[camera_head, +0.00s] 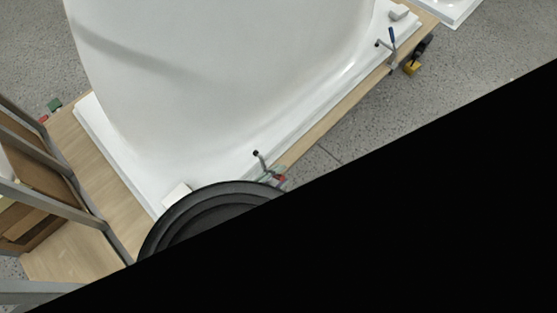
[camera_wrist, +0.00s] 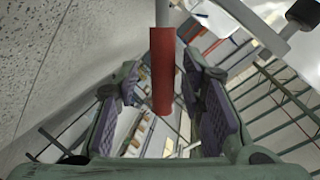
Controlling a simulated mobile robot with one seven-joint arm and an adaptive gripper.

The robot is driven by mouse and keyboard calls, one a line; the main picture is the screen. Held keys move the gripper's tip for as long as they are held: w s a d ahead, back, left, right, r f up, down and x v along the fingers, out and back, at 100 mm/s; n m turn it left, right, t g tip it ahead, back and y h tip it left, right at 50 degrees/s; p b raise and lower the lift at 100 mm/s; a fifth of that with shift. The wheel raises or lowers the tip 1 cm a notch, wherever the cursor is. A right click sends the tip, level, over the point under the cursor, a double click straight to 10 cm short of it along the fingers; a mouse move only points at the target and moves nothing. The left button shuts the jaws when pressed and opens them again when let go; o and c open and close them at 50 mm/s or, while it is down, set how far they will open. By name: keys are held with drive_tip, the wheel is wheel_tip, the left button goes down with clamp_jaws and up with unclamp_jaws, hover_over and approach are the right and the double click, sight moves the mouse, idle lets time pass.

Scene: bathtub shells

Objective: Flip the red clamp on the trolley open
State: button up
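The red clamp shows in the wrist view as a red cylindrical handle (camera_wrist: 162,72) on a grey rod, with a grey metal arm and a dark round pad at the upper right. My gripper (camera_wrist: 160,80) is open, with one purple-padded finger on each side of the red handle. Gaps show between the handle and both pads. In the head view, a small red part of the clamp (camera_head: 281,181) shows at the trolley's edge, beside the dark round part of my arm that hides most of the gripper.
A white bathtub shell (camera_head: 220,80) lies on the wooden trolley top (camera_head: 330,122). A blue-handled clamp (camera_head: 392,36) stands at the far right edge. A grey metal-framed rack (camera_head: 60,165) is at the left. Black fills the lower right of the head view.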

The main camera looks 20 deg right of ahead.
drive_tip(key=v, duration=1.2)
drive_tip(key=shift+f, duration=0.1)
